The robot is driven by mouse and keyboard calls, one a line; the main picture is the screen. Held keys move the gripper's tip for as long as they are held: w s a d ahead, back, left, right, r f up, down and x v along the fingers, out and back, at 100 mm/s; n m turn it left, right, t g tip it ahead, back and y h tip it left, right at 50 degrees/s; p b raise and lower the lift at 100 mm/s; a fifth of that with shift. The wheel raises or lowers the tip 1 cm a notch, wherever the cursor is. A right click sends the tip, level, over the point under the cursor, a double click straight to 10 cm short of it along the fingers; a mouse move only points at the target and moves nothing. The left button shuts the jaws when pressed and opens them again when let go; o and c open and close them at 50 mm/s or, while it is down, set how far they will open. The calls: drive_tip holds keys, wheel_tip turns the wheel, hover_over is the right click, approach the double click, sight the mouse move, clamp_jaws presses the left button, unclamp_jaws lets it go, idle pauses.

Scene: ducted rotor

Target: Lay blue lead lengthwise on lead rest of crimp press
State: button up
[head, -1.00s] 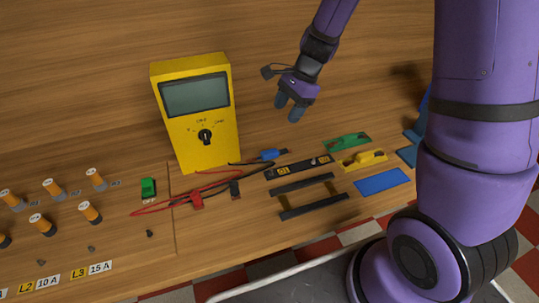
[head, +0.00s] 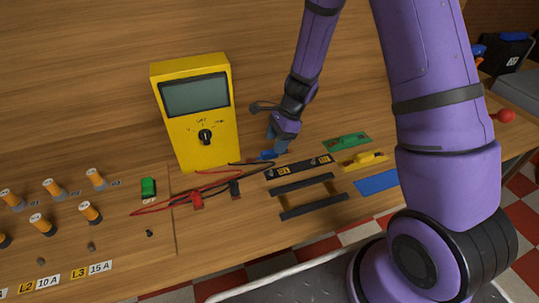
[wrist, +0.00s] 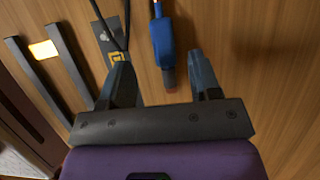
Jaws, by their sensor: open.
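A blue lead piece (head: 263,156) with a dark cable lies on the table right of the yellow meter, partly behind my gripper's fingers. In the wrist view the blue body (wrist: 163,42) runs lengthwise, with a dark, reddish-tipped lower end between my fingers. My gripper (head: 273,143) is open just above it, one finger on each side in the wrist view (wrist: 163,82). The gap between the lead and either finger is visible, and nothing is gripped. I cannot identify the crimp press or its lead rest with certainty.
The tall yellow meter (head: 196,110) stands close left of my gripper. Red and black leads (head: 197,197) lie in front of it. A black labelled bar (head: 300,167), two dark rails (head: 302,183), and green (head: 347,142), yellow (head: 363,161) and blue (head: 377,182) pieces lie to the right.

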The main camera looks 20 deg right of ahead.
sight(270, 152)
drive_tip(key=shift+x, duration=2.15)
drive_tip(key=shift+w, duration=0.2)
clamp_jaws()
drive_tip(key=shift+r, duration=0.15)
